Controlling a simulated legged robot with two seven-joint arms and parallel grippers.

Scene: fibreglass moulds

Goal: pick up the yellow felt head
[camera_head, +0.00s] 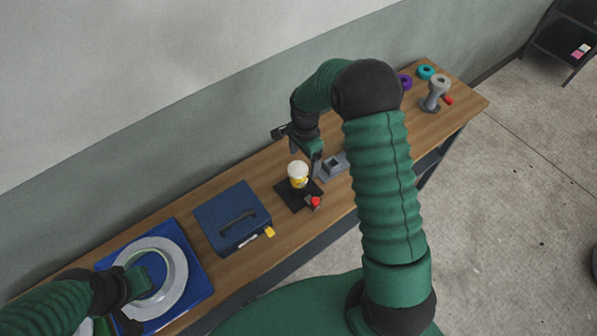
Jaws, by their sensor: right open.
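A short cylinder with a white rounded top and a yellow body (298,175) stands upright on a black plate on the workbench; it looks like the yellow felt head. My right gripper (306,155) is open and points down just behind and above it, with nothing seen between its fingers. I cannot tell whether a finger touches the white top. My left gripper (138,300) is at the lower left over a pale ring; its fingers are too unclear to read.
The black plate (287,196) also bears a small red-topped part (315,203). A grey block (334,167) is close on the right. A blue case (232,217) and a blue board (197,276) lie left. Purple and teal rings and a grey stand (435,93) are at the far right end.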

